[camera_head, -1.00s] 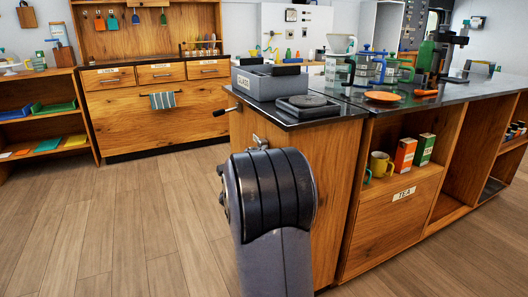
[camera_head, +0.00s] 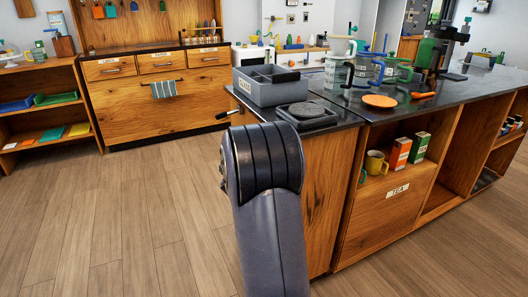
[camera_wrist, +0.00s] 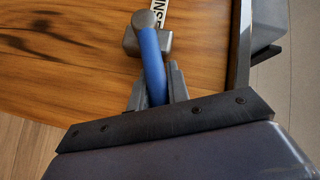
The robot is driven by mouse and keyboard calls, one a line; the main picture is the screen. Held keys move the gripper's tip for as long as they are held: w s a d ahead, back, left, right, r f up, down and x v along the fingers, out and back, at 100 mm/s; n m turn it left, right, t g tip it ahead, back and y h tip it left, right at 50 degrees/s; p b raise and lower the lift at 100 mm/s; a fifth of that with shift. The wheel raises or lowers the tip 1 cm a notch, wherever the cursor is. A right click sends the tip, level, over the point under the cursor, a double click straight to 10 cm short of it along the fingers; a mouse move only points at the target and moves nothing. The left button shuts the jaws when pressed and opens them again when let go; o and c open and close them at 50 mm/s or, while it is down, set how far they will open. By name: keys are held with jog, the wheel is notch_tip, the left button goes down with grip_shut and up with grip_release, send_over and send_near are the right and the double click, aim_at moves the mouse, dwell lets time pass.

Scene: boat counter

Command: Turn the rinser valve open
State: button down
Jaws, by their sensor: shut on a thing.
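The rinser valve (camera_wrist: 146,20) shows in the wrist view as a round grey hub on a grey block, fixed to a wooden panel. Its blue handle (camera_wrist: 152,58) points down the picture from the hub, slightly slanted. My gripper (camera_wrist: 156,85) has one finger on each side of the handle's lower part and is shut on it. The handle's far end is hidden between the fingers and the gripper body. A white label (camera_wrist: 160,14), partly hidden, sits behind the hub. In the head view my arm hides the valve and the gripper.
A grey divided bin (camera_head: 270,88) and a dark square unit with a round top (camera_head: 307,112) stand on the counter's near left end. A black-handled lever (camera_head: 228,114) sticks out from the counter's left side. The wooden floor (camera_head: 150,215) to the left is clear.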

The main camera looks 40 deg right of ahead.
jog(key=c, duration=1.3)
grip_release()
jog(key=shift+c, duration=0.2)
jog(key=shift+a, duration=0.1)
jog(key=p+v, duration=0.1)
jog(key=v, duration=0.9)
jog(key=shift+s+a, duration=0.25)
jog(key=shift+r, duration=0.1)
